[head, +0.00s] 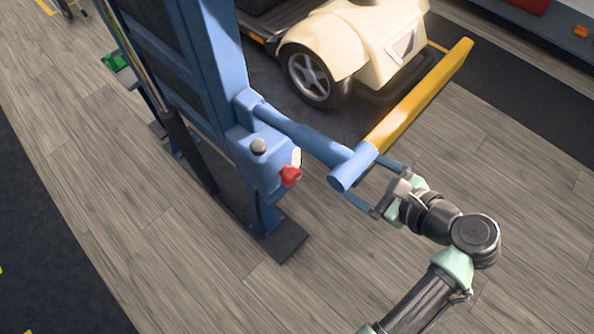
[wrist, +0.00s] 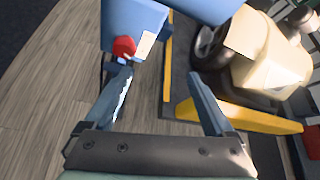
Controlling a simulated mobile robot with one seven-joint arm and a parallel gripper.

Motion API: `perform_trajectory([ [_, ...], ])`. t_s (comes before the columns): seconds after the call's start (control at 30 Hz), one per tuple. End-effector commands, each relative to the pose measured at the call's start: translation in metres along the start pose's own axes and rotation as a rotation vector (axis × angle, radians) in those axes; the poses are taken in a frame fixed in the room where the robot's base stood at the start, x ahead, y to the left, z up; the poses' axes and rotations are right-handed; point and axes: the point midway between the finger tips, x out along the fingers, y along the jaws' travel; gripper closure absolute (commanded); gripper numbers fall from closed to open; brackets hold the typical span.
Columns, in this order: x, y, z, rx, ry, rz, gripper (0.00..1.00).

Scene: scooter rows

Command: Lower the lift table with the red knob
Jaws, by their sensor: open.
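The red knob (head: 291,176) sticks out from the blue control box (head: 262,182) on the column of the lift table (head: 215,62). In the wrist view the red knob (wrist: 123,47) lies just beyond the left fingertip, beside a pale label. My gripper (head: 359,174) is open and empty, to the right of the knob and apart from it in the head view. Its fingers point toward the box. In the wrist view both fingers of my gripper (wrist: 160,74) show, with the knob not between them. The blue tube end partly overlaps the fingers in the head view.
A grey-black button (head: 259,147) tops the box. Wooden floor in front is clear.

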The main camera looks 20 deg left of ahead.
Motion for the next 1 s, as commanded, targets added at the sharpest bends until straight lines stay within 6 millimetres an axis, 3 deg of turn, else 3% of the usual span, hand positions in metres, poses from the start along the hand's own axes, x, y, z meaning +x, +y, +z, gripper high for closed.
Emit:
perform_trajectory([
  [0.03,0.009,0.023,-0.019,0.120,-0.047,0.048,0.11],
  [0.1,0.011,0.044,-0.026,0.243,-0.100,0.101,0.11],
  [0.2,0.013,0.058,-0.028,0.334,-0.141,0.142,0.11],
  [0.37,0.025,0.063,-0.025,0.356,-0.151,0.157,0.11],
  [0.8,0.110,0.073,-0.011,0.351,-0.148,0.155,0.11],
  [1.0,0.133,0.075,-0.007,0.350,-0.148,0.152,0.11],
])
